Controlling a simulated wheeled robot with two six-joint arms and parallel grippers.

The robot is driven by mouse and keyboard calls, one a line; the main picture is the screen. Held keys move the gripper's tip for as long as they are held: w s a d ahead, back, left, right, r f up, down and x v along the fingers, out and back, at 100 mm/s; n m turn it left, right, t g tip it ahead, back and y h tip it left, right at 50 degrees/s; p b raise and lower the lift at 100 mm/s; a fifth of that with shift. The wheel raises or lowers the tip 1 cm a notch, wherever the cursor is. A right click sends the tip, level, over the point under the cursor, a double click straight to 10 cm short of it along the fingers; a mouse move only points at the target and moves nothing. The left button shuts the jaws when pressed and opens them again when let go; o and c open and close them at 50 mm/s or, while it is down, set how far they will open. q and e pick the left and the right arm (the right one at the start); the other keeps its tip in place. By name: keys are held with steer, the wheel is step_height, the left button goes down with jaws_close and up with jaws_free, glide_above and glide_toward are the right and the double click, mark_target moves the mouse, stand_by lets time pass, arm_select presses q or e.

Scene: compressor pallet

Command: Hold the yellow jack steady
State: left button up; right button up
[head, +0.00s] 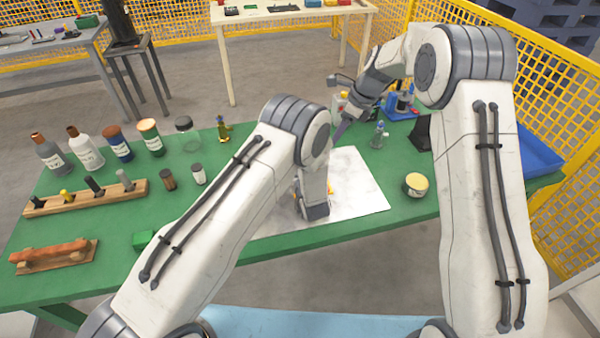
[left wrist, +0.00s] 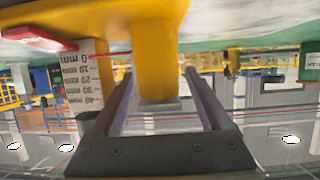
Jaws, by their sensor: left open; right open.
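The yellow jack (left wrist: 158,50) fills the upper middle of the left wrist view, with a post coming down between my left gripper's (left wrist: 160,85) two fingers. The fingers are open, one on each side of the post; I cannot tell whether either touches it. In the head view my left wrist hides most of the jack, and only a small yellow-orange bit (head: 329,189) shows on the white sheet (head: 355,185). My right gripper (head: 342,125) is open above the far edge of the sheet, seen edge-on, with nothing visible in it.
A white millimetre scale (left wrist: 84,75) stands beside the jack. On the green table (head: 270,245) are several bottles, a wooden peg rack (head: 85,203), a yellow-lidded tin (head: 416,185) and a clear bottle (head: 379,135). The table's front right is bare.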

arm_select(q)
steer(key=shift+w+f, duration=0.1)
steer(key=shift+w, duration=0.05)
jaws_close()
stand_by(1.4)
